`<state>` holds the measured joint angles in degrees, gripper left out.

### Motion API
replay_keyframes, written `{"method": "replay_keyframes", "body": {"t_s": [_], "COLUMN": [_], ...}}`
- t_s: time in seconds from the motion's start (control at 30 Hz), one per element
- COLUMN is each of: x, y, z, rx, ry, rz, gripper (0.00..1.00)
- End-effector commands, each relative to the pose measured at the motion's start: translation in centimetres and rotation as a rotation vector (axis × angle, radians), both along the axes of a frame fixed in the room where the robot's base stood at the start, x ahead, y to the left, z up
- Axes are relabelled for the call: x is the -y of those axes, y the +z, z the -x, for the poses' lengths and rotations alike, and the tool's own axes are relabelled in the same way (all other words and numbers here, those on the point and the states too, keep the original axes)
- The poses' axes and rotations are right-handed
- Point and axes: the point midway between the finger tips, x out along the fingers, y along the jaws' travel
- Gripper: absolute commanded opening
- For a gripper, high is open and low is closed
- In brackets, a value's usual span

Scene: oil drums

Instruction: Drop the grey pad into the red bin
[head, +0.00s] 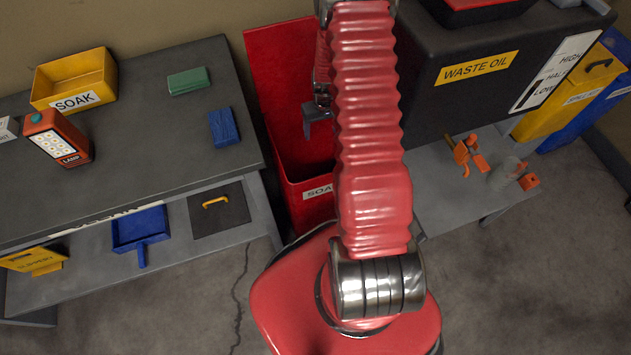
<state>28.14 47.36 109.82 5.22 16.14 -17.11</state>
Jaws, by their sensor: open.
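The red bin (296,212) stands on the floor right of the bench, with its tall red lid (280,65) raised at the back. Its label is partly covered by my arm. My gripper (319,123) is small and grey, pointing down over the bin's opening. It is open, and I see nothing clearly held between its fingers. My arm covers the right side of the bin and part of the gripper. I cannot make out the grey pad in this view. The visible part of the bin's inside is dark red.
The bench (150,140) holds a green pad (188,81), a blue pad (224,126), a yellow SOAK tray (75,77) and an orange lamp (58,138). A dark WASTE OIL tank (440,115) stands close to the right. A blue dustpan (140,230) lies on the lower shelf.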

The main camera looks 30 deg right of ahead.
Motion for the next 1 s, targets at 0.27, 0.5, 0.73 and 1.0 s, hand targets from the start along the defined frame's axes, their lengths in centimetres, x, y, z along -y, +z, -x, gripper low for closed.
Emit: {"method": "replay_keyframes", "body": {"t_s": [0.27, 0.5, 0.73, 1.0], "x": [0.0, -0.1, -0.2, -0.4], "y": [2.1, 5.2, 8.3, 11.8], "z": [0.2, 0.5, 0.8, 1.2], "rx": [0.002, 0.002, 0.003, 0.002], "ry": [0.0, -0.001, 0.0, 0.0], "rz": [0.001, 0.001, 0.002, 0.002], "gripper": [0.68, 0.68, 0.68, 0.68]}}
